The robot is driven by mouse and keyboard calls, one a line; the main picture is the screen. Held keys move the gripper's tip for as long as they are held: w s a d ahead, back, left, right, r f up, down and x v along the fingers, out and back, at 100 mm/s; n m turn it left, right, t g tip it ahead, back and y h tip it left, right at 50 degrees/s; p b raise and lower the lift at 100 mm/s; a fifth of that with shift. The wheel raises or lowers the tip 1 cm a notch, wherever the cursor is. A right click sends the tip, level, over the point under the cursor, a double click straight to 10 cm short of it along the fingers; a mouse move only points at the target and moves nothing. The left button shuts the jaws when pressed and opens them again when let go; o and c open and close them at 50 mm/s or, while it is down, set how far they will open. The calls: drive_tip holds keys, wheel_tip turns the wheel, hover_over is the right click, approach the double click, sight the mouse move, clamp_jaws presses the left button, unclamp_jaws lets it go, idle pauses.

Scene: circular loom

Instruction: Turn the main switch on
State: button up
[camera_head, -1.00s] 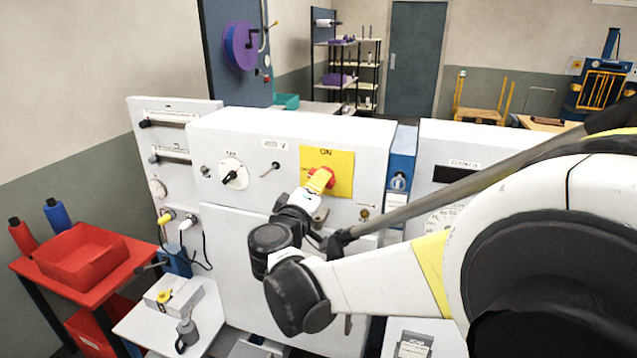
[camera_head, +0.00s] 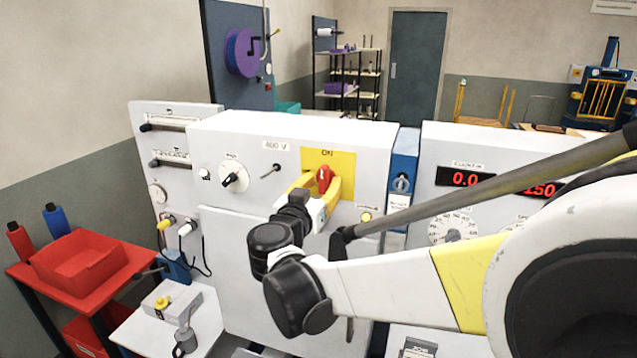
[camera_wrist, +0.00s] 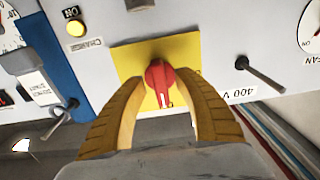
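The main switch is a red rotary knob (camera_head: 323,174) on a yellow plate (camera_head: 344,160) marked ON at its top. In the wrist view the knob (camera_wrist: 159,76) has a white mark toward the picture's bottom; in the head view the knob stands about upright. My gripper (camera_head: 325,188) is open, its yellow fingers spread on either side of the knob. In the wrist view my gripper (camera_wrist: 160,84) shows gaps beside the knob's lower part; whether the fingertips touch its rim I cannot tell.
The counter display (camera_head: 466,179) glows red. A toggle lever (camera_head: 270,173) and a black knob (camera_head: 234,178) are to the left. A blue key-switch strip (camera_head: 402,165) is to the right.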

drive_tip(key=v, duration=0.7)
drive_tip(key=shift+d, duration=0.1)
idle(0.5)
